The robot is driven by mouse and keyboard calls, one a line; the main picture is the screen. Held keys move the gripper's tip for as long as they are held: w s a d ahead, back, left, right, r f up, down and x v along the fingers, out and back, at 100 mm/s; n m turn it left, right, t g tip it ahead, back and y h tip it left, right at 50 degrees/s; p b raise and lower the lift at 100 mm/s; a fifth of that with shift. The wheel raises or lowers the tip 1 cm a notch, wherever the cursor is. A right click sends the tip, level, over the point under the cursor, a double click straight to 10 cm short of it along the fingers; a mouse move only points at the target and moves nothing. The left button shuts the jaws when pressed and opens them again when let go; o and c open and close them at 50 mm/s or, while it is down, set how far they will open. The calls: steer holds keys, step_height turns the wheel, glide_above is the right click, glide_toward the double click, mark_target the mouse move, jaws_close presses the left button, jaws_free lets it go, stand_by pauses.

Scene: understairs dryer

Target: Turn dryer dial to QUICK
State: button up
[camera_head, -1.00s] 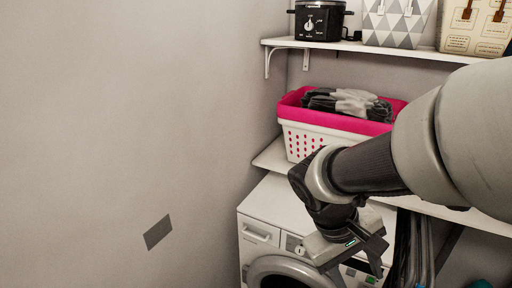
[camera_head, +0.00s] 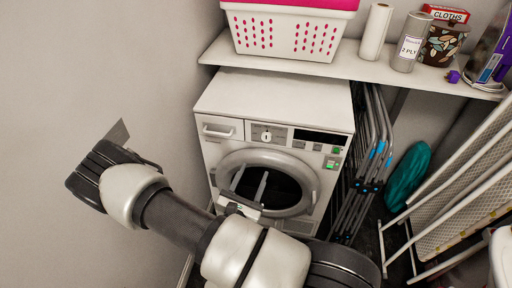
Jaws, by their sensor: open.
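The white dryer (camera_head: 225,101) stands against the back wall under a shelf, with its round door (camera_head: 306,170) facing me. Its dial (camera_head: 267,136) is a small round knob on a pale panel, right of the drawer handle and left of the dark display. The dial is in clear view, but its markings and pointer are too small to read. My gripper (camera_head: 252,171) is open and empty, its two fingers apart in front of the door, below the dial in the picture. My arm hides the lower part of the dryer and part of the gripper's body.
The shelf (camera_head: 290,66) above holds a pink-and-white basket (camera_head: 289,35), a paper roll (camera_head: 375,31), a can (camera_head: 411,42) and a cloths box (camera_head: 446,13). Folded racks (camera_head: 372,160) stand close right of the dryer. An ironing board (camera_head: 465,190) leans further right.

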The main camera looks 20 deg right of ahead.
steer(key=f, duration=0.1)
steer(key=b, duration=0.2)
glide_toward(266, 138)
steer(key=shift+n+y, duration=0.3)
steer(key=shift+n, duration=0.1)
steer(key=x, duration=0.7)
steer(key=shift+w+d+r, duration=0.1)
steer(key=shift+w+d, duration=0.1)
steer(key=shift+d, duration=0.15)
steer(key=c, duration=1.1)
steer(key=shift+o, duration=0.2)
